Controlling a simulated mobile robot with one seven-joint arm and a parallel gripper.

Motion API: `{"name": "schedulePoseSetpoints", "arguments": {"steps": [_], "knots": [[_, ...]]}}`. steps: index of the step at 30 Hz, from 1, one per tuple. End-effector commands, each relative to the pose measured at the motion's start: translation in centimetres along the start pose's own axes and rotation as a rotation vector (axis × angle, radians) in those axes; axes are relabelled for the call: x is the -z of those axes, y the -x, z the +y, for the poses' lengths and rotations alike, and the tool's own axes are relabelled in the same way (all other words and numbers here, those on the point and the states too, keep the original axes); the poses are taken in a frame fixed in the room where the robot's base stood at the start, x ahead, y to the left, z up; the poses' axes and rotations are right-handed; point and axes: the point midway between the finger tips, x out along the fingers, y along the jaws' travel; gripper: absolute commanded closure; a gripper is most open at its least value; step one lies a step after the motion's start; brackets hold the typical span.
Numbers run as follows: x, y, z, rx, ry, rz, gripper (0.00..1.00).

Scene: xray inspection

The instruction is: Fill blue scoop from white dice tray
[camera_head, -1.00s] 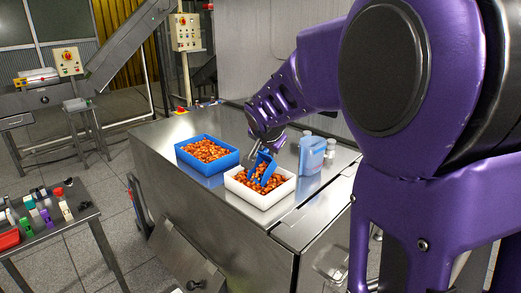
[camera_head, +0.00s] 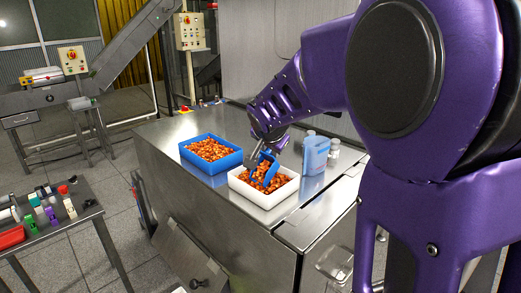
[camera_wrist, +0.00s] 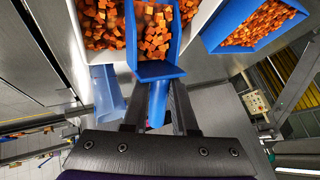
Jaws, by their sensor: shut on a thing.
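The white dice tray (camera_head: 262,202) stands on the steel machine top and is filled with orange-brown dice. The blue scoop (camera_head: 269,168) is over the white tray, its lower part among the dice. In the wrist view the scoop (camera_wrist: 155,70) holds orange dice, with its handle pointing toward me. My gripper (camera_wrist: 158,118) is shut on the scoop's handle. In the head view my gripper (camera_head: 270,147) is above the tray's back edge. Whether the scoop's lip still touches the dice in the tray I cannot tell.
A blue tray (camera_head: 212,170) of similar dice stands left of the white tray. A side table (camera_head: 55,222) with bottles and a red tray is at lower left. The machine top's front left is bare.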

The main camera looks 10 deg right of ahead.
Motion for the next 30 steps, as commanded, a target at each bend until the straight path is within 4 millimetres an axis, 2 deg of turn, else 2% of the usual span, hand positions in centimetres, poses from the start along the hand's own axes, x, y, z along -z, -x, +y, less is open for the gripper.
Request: {"name": "schedulePoseSetpoints", "arguments": {"steps": [30], "knots": [[-0.61,0.15,-0.07,-0.001,0.001,-0.001,1.00]]}}
